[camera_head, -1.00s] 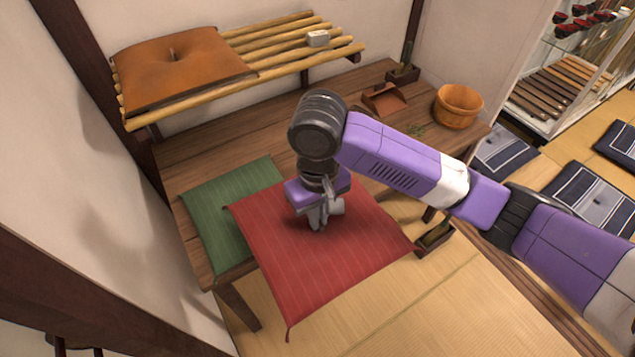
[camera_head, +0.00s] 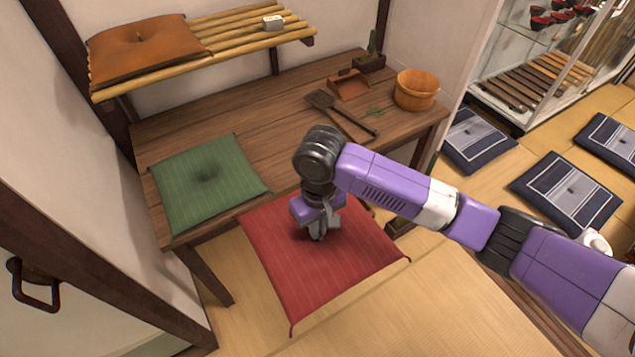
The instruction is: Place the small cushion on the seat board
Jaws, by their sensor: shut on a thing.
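My gripper (camera_head: 318,235) points down and is shut on the middle of a red striped cushion (camera_head: 330,275). The cushion is held about flat in front of the wooden board (camera_head: 280,130), above the tatami floor. Its far edge is close to the board's front edge; I cannot tell how high it hangs. The fingertips are partly sunk in the cloth. A green striped cushion (camera_head: 215,180) lies on the left end of the board. An orange-brown cushion (camera_head: 150,48) lies on the slatted bamboo shelf (camera_head: 235,40) above.
A small pale block (camera_head: 273,22) sits on the shelf. Dark blue cushions (camera_head: 567,190) lie on the floor at right.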

